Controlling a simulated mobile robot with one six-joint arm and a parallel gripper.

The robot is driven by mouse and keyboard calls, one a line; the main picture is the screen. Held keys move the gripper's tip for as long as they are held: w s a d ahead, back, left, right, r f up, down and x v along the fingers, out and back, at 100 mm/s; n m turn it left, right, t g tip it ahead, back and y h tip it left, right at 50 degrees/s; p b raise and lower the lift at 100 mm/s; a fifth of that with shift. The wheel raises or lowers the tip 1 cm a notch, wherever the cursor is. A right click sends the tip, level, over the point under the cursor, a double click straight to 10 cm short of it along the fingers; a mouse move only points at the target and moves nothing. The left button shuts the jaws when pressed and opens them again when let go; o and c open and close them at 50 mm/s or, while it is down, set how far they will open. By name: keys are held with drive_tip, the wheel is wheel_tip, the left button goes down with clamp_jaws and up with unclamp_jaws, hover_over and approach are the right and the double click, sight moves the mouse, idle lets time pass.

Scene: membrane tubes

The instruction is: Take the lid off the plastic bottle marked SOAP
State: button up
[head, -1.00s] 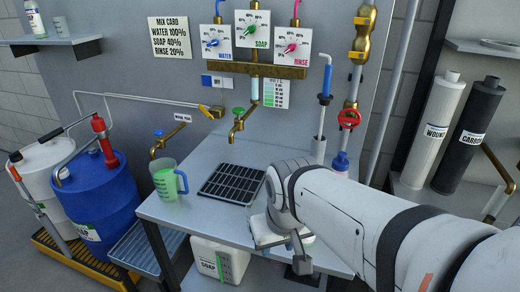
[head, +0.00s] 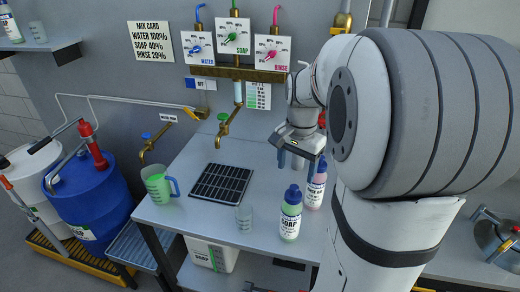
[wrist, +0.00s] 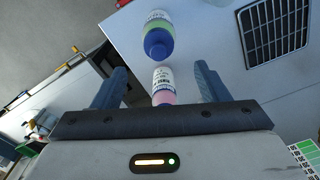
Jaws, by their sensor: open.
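The SOAP bottle (head: 290,221) stands upright near the table's front edge, with green liquid and a blue lid (head: 293,194) on top. In the wrist view the SOAP bottle (wrist: 157,20) is at the top, its blue lid (wrist: 158,43) facing me. My gripper (head: 297,163) is open and empty, fingers pointing down, above and behind the SOAP bottle and apart from it. A pink bottle (head: 315,188) with a blue lid stands behind and right of the SOAP bottle. It appears between my fingers in the wrist view (wrist: 163,80), partly hidden by the gripper body.
A clear beaker (head: 244,220) stands left of the SOAP bottle. A black drain grate (head: 222,184) and a green measuring jug (head: 158,185) are further left. Taps (head: 229,119) and dials are on the back wall. The table (head: 185,218) between jug and beaker is clear.

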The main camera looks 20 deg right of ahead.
sight(294, 187)
drive_tip(key=shift+w+d+m, duration=0.25)
drive_tip(key=shift+d+m, duration=0.05)
drive_tip(key=shift+d, duration=0.1)
drive_tip(key=shift+f, duration=0.4)
drive_tip(key=f, duration=0.2)
drive_tip(key=f+p, duration=0.1)
drive_tip(key=f, duration=0.3)
drive_tip(key=shift+s+a+f+p, duration=0.25)
drive_tip(key=shift+a+f+p, duration=0.1)
drive_tip(key=shift+f+p, duration=0.05)
drive_tip(key=shift+c, duration=0.5)
drive_tip(key=c, duration=1)
